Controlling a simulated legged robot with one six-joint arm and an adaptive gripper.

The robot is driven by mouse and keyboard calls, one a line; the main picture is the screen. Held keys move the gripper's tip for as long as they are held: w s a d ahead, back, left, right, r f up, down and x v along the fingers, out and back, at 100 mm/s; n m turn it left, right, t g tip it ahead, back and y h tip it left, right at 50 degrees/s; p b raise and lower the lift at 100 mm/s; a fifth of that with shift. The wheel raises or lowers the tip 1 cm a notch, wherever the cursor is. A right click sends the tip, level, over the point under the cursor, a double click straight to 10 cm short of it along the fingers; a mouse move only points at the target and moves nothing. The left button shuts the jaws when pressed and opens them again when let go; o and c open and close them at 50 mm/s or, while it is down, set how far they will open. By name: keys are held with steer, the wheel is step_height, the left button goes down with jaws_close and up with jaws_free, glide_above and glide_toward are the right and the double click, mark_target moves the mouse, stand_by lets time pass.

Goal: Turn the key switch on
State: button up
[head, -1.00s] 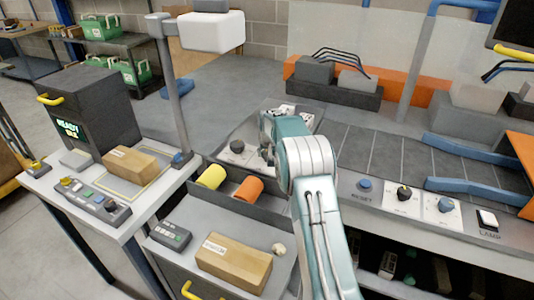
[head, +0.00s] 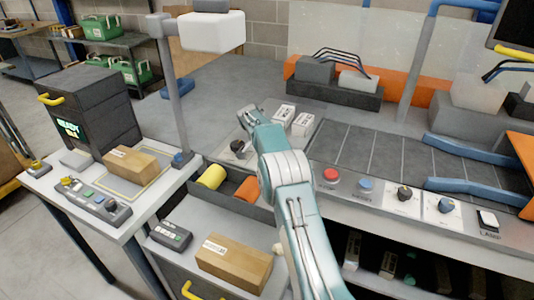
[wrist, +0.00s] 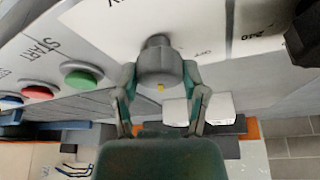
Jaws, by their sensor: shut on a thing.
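The key switch (wrist: 157,62) is a grey round barrel with a small yellow mark on its face, set on a white label plate in the wrist view. Lettering on the plate is only partly in view, and I cannot read the switch's position with certainty. My gripper (wrist: 160,80) has one finger on each side of the barrel and is shut on it. In the head view my arm covers the switch and the fingers.
A green START button (wrist: 82,76) and a red button lie beside the switch. A black knob (head: 238,148) stands on its other side. Two white boxes (head: 303,124) sit behind my arm. A red button (head: 331,176) and blue RESET button (head: 365,185) are to the right.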

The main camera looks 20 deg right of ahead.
steer(key=m, duration=0.1)
steer(key=m+g, duration=0.1)
steer(key=m, duration=0.1)
steer(key=shift+a+f+m, duration=0.15)
steer(key=shift+f+m, duration=0.1)
steer(key=shift+m, duration=0.05)
steer(key=shift+w+m+g, duration=0.1)
steer(key=shift+m+g, duration=0.3)
steer(key=shift+m, duration=0.3)
stand_by(0.4)
steer(key=o, duration=1.2)
steer(key=shift+c, duration=0.2)
steer(key=shift+w+r, duration=0.1)
steer(key=shift+r+n, duration=0.15)
steer(key=shift+n, duration=0.15)
